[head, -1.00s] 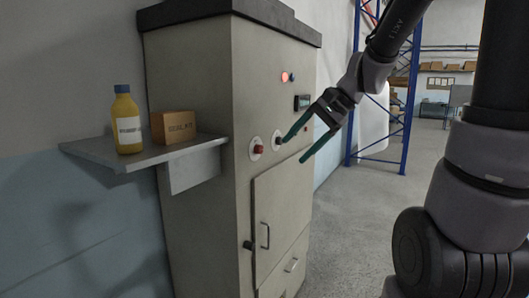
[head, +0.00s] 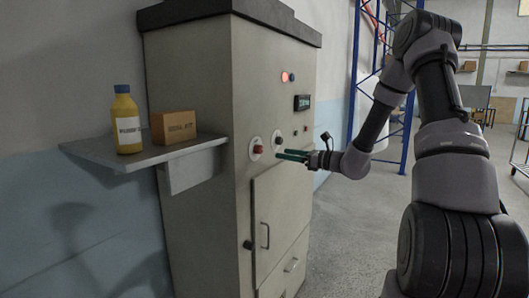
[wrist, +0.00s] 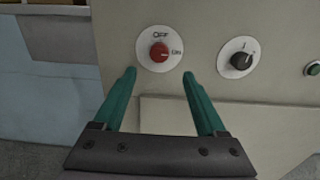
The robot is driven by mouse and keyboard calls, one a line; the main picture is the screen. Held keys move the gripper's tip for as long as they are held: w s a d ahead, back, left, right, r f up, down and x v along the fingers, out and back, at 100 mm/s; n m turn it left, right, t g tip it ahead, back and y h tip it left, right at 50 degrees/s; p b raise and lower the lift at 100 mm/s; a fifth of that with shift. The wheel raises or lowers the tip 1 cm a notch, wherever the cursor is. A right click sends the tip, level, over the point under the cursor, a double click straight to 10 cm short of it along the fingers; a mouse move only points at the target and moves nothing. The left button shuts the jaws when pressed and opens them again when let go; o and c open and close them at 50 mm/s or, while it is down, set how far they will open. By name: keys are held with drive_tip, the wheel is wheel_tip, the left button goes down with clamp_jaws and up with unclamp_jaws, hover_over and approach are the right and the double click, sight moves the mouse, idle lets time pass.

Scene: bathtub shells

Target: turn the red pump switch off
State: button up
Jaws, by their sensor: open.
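The red pump switch (head: 258,149) is a red knob on a round white plate on the front of the grey cabinet. In the wrist view the red knob (wrist: 159,51) has OFF above it and ON at its right; its pointer seems to lie toward ON, but this is hard to tell. My gripper (head: 281,155) has teal fingers and is at the right of the knob in the head view, pointing at the panel. In the wrist view my gripper (wrist: 160,78) is open and empty, with the knob ahead, between the finger lines and apart from them.
A black knob (wrist: 241,59) is right of the red one, with a green button (wrist: 313,69) farther right. The cabinet door (head: 281,225) with its handle is below. A shelf (head: 90,150) at the left holds a yellow bottle (head: 127,122) and a box (head: 173,127).

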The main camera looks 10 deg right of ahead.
sight(261, 150)
drive_tip(key=x, duration=0.9)
drive_tip(key=shift+w+a, duration=0.1)
drive_tip(key=shift+a, duration=0.1)
clamp_jaws()
